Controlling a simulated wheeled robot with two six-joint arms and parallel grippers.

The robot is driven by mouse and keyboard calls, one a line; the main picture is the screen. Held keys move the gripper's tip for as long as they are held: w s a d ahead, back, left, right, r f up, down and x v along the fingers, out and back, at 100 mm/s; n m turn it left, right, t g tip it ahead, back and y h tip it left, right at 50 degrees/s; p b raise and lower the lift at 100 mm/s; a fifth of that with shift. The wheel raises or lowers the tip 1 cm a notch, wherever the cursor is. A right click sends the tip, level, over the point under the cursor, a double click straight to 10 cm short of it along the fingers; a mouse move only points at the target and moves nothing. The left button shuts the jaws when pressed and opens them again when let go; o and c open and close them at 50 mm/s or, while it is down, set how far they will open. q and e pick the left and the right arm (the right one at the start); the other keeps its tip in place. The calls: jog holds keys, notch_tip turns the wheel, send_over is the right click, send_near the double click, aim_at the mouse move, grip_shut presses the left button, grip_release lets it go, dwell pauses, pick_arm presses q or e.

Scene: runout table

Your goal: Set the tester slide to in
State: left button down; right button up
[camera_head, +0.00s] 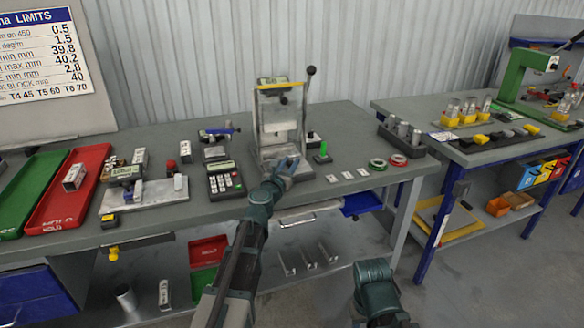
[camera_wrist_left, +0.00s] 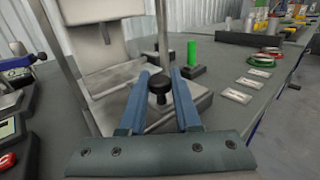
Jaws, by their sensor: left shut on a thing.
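The tester (camera_head: 268,142) is a grey upright frame with a display on top and a yellow bar. It stands on the main table. Its base (camera_wrist_left: 108,118) fills the left part of the left wrist view. A black round knob (camera_wrist_left: 159,82) stands at the front of the base, between the fingers of my left gripper (camera_wrist_left: 158,88). In the head view my left gripper (camera_head: 288,165) is at the tester's front, its blue fingers shut on the knob, which they hide there. A mark for the slide's position is not readable. My right gripper is out of view; only part of that arm shows.
A green cylinder (camera_head: 323,152) stands right of the tester, with small white plates (camera_head: 347,174) and green and red rings (camera_head: 398,160) beyond. A calculator-like keypad (camera_head: 224,180) lies to the left. A black-knobbed lever (camera_head: 311,72) rises beside the tester.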

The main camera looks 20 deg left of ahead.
pick_arm(q)
jog(key=shift+w+a, duration=0.45)
jog(key=shift+w, duration=0.2)
jog(key=shift+s, duration=0.1)
jog(key=c, duration=0.6)
grip_release()
jog(key=s+a, duration=0.1)
jog(key=s, duration=1.2)
jog(key=shift+s, duration=0.4)
